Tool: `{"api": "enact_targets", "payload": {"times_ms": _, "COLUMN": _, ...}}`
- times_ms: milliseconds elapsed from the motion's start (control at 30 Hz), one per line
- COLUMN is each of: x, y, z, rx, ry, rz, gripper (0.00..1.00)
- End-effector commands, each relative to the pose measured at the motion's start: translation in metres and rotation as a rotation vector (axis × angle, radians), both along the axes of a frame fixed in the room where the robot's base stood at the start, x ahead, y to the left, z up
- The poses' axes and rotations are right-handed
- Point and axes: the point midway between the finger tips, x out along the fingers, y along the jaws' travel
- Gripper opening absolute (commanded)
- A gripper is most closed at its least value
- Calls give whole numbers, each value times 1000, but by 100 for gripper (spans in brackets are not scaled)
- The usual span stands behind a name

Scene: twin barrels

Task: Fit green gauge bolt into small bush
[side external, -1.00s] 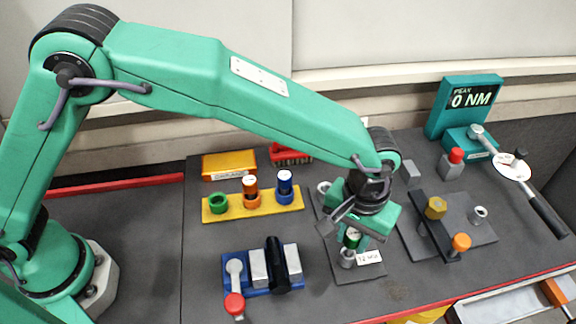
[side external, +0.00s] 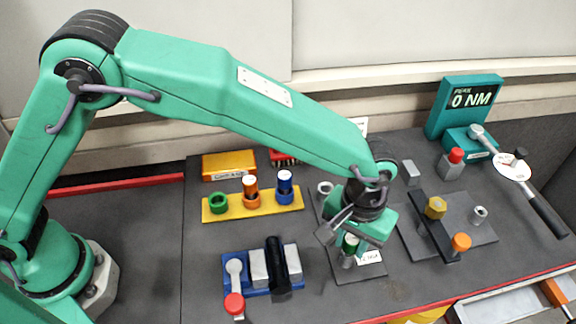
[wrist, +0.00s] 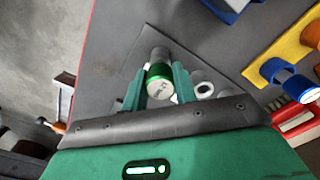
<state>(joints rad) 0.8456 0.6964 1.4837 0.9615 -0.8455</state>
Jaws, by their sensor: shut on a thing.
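The green gauge bolt (side external: 350,244) is held upright under my gripper (side external: 352,236), which is shut on it. In the wrist view the bolt's pale end and green band (wrist: 159,80) show between the two fingers (wrist: 159,88). A grey bush (side external: 347,263) stands directly below the bolt on a dark plate (side external: 362,276) and shows just beyond it in the wrist view (wrist: 160,53). I cannot tell how far the bolt's tip is inside it. A second grey bush (side external: 324,188) stands farther back, with its open bore (wrist: 203,89) showing in the wrist view.
A yellow rack (side external: 226,212) holds green, orange and blue pieces. A blue fixture (side external: 260,291) with a red-knobbed lever is at the front left. A torque display (side external: 472,105) stands behind.

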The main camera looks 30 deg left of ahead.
Motion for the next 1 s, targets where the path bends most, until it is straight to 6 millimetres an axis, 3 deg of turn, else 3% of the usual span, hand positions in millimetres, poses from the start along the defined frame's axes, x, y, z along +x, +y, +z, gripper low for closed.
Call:
{"api": "enact_targets", "payload": {"times_ms": 567, "x": 0, "y": 0, "z": -10, "rx": 0, "ry": 0, "rz": 0, "gripper": 2}}
{"api": "enact_targets", "payload": {"times_ms": 600, "x": 0, "y": 0, "z": -10, "rx": -1, "ry": 0, "rz": 0, "gripper": 30}}
{"api": "enact_targets", "payload": {"times_ms": 700, "x": 0, "y": 0, "z": -10, "rx": -1, "ry": 0, "rz": 0, "gripper": 50}}
{"api": "enact_targets", "payload": {"times_ms": 733, "x": 0, "y": 0, "z": -10, "rx": -1, "ry": 0, "rz": 0, "gripper": 54}}
{"api": "enact_targets", "payload": {"times_ms": 1000, "x": 0, "y": 0, "z": -10, "rx": 0, "ry": 0, "rz": 0, "gripper": 54}}
